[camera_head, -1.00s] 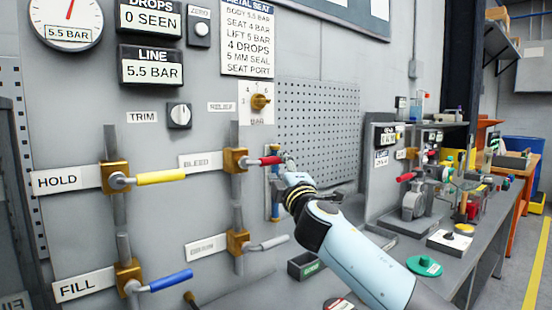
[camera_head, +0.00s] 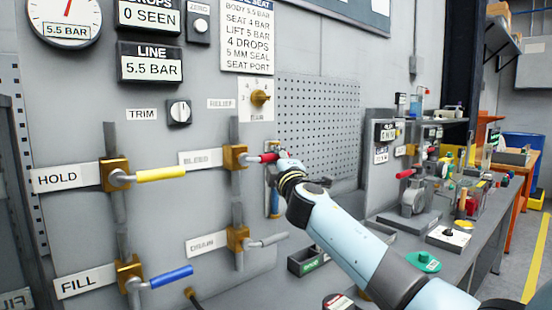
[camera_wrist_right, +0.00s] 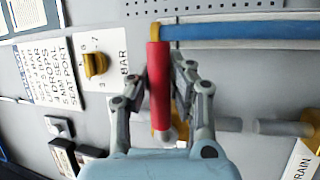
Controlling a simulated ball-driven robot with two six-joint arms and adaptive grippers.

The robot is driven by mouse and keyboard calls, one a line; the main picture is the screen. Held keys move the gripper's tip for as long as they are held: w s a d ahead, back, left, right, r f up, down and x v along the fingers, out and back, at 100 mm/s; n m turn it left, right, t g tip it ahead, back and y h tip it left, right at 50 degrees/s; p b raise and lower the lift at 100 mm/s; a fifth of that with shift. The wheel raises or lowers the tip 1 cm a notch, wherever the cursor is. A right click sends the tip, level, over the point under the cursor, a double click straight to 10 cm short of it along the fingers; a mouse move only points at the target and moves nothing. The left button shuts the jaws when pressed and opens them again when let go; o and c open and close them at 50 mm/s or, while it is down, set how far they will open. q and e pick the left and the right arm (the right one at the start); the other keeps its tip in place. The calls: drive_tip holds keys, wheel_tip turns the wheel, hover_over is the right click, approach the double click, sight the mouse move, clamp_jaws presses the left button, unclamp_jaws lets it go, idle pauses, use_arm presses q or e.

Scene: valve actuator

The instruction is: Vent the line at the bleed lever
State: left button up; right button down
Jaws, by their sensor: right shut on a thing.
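The red bleed lever (camera_head: 268,157) sticks out to the right from its brass valve (camera_head: 235,157), beside the BLEED label (camera_head: 200,157). My right gripper (camera_head: 279,158) is at the lever's free end. In the right wrist view the red lever (camera_wrist_right: 158,85) lies between the two fingers of my right gripper (camera_wrist_right: 160,78), which is shut on it. The line display (camera_head: 150,70) reads 5.5 BAR. My left gripper is not in view.
The yellow HOLD lever (camera_head: 160,174), the blue FILL lever (camera_head: 170,277) and the grey DRAIN lever (camera_head: 268,240) are on the same panel. A perforated board (camera_head: 320,130) is behind my right arm. A bench with several fixtures stands to the right.

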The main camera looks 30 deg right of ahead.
idle(0.5)
